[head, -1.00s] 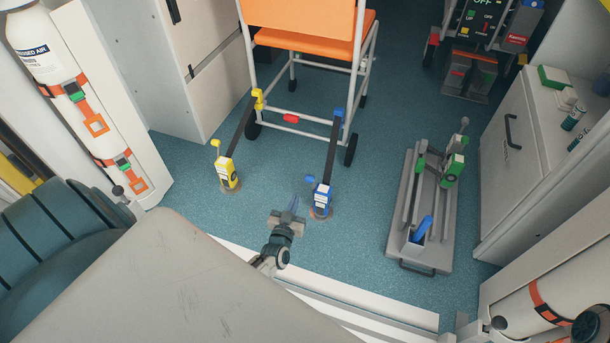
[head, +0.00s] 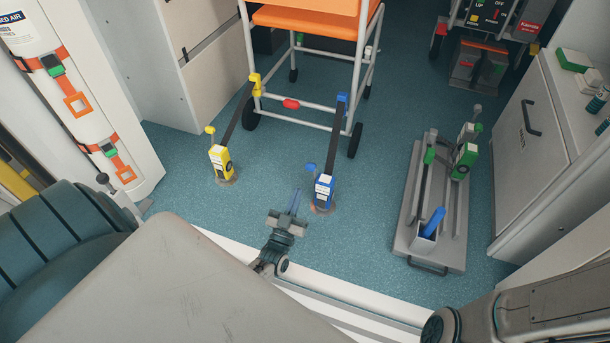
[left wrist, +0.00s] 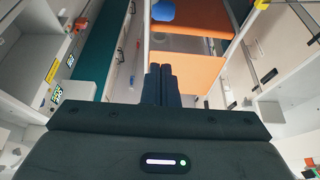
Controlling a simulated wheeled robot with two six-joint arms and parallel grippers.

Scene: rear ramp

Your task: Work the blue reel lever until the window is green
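The blue reel (head: 324,190) stands on the floor behind the chair, with a dark strap running up to the chair frame. Its blue lever (head: 310,166) sticks up at its upper left. I cannot make out the colour of its window. My left gripper (head: 294,202) is just left of and nearer than the reel, apart from it, with its fingers pointing away from me. In the left wrist view the fingers (left wrist: 160,84) lie together, shut and empty. A blue knob (left wrist: 163,10), probably the lever's, shows beyond them. My right gripper is out of view.
A yellow reel (head: 221,163) stands to the left, strapped to the orange chair (head: 308,22). A grey floor plate (head: 436,220) with green and blue parts lies to the right, before a cabinet (head: 530,150). Blue floor is open between reel and plate.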

